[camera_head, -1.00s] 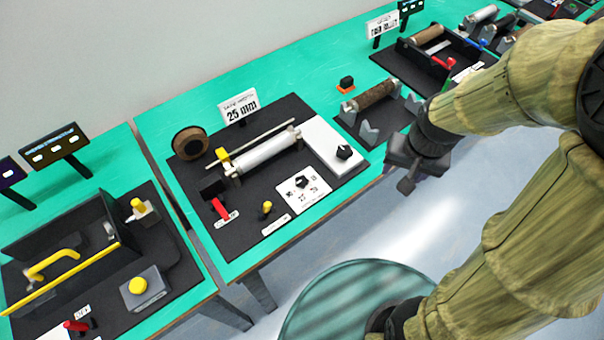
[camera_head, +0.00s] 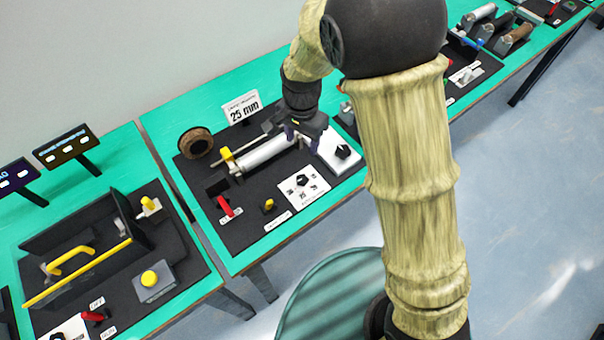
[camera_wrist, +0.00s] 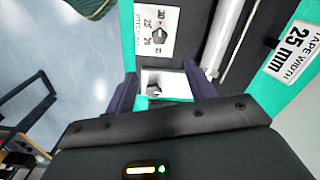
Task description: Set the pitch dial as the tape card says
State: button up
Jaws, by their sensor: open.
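The tape card (camera_head: 242,108) stands at the station's back edge and reads "25 mm"; in the wrist view (camera_wrist: 291,52) "TAPE WIDTH" also shows. The pitch dial (camera_head: 303,181) is a black knob on a white plate with printed numbers, 25 among them; it also shows in the wrist view (camera_wrist: 159,35). I cannot tell surely which number it points at. My gripper (camera_head: 303,132) is open above the station's right part, apart from the dial. In the wrist view its dark fingers (camera_wrist: 163,90) stand either side of a second black knob (camera_wrist: 154,88) on a white block, apparently farther below.
A white roller (camera_head: 264,153) and a thin rod lie beside my gripper. A red lever (camera_head: 226,206) and a yellow knob (camera_head: 269,205) stand left of the dial. A brown tape roll (camera_head: 196,142) stands at the back. Another station with a yellow handle (camera_head: 70,258) is left.

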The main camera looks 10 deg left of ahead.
aim_at(302, 178)
notch_tip(302, 178, down, 17)
jog(key=p, duration=0.2)
jog(key=shift+f+p, duration=0.2)
jog(key=shift+p, duration=0.2)
jog(key=c, duration=1)
